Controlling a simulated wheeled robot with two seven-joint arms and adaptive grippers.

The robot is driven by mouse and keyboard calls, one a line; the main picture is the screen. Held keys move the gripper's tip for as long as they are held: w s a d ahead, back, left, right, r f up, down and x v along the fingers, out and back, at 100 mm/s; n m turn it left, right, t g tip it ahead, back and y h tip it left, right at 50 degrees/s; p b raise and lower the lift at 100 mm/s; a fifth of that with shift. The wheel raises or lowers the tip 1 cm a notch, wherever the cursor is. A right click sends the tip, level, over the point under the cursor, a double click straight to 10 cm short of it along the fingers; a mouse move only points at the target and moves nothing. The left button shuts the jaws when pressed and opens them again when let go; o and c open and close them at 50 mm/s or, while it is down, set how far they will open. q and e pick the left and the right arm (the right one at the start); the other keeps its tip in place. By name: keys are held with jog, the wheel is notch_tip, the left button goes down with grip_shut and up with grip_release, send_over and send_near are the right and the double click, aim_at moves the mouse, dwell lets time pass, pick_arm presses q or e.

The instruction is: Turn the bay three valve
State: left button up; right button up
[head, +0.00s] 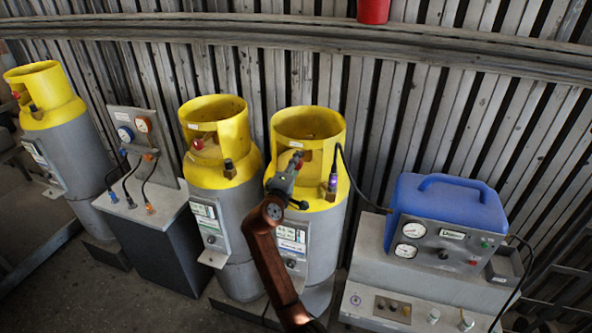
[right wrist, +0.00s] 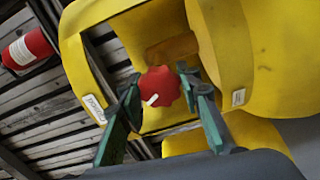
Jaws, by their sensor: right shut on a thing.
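The red valve knob (right wrist: 158,86) has a white mark and sits inside the yellow collar (right wrist: 224,50) of the rightmost cylinder (head: 322,222), third from the left. My right gripper (head: 297,160) reaches into that collar's opening from the front. In the right wrist view its green fingers (right wrist: 160,88) lie on either side of the knob, shut on it. In the head view the gripper mostly hides this knob. My left gripper is in neither view.
Two more yellow-topped cylinders stand left, the middle one (head: 222,215) close by with its own red knob (head: 198,144). A gauge panel (head: 143,140) stands between them. A blue-topped gauge unit (head: 445,210) with a hose stands right. A red cylinder (head: 373,10) is on the wall.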

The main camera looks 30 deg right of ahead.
jog(key=m+b, duration=0.4)
jog(key=m, duration=0.1)
jog(key=shift+f, duration=0.15)
jog(key=shift+m, duration=0.3)
dwell(0.3)
jog(key=o, duration=1.2)
jog(key=shift+c, duration=0.2)
